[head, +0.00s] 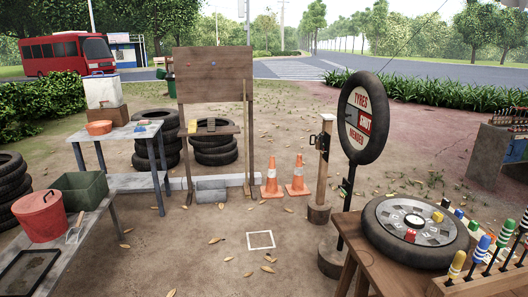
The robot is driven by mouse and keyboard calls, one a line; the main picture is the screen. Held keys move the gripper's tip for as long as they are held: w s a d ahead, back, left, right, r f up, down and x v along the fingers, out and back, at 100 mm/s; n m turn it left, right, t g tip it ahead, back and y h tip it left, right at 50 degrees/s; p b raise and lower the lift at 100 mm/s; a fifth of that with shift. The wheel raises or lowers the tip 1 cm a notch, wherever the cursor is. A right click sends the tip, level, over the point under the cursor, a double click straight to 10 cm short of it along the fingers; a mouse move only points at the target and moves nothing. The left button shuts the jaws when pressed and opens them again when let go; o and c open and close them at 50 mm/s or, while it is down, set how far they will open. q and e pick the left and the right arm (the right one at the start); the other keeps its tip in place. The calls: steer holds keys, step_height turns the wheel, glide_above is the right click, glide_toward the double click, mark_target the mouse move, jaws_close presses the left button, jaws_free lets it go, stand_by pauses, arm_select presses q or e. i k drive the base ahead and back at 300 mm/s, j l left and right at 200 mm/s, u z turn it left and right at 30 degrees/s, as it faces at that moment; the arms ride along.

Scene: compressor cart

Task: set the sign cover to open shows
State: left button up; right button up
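The round tyre sign (374,90) stands upright on a dark post right of centre, facing left toward the open ground. Its pale disc reads "TYRES" above and "MENDED" below. A red panel (364,121) between these words reads "SHUT" in white letters. No word "OPEN" can be read on it. Neither of my grippers shows in the head view.
A wooden table (375,258) at the front right bears a lying tyre (455,252) and a rack of coloured-handled tools (487,262). Orange cones (297,177) and a wooden post (325,165) stand left of the sign. The middle ground around a white square (260,240) is clear.

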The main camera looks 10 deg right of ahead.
mark_target(351, 113)
steer(key=i+z, duration=0.45)
steer(key=i, duration=0.15)
steer(key=i+j+z, duration=0.2)
steer(key=i+z, duration=0.25)
steer(key=i, duration=0.15)
steer(key=z, duration=0.45)
steer(key=i+j, duration=0.05)
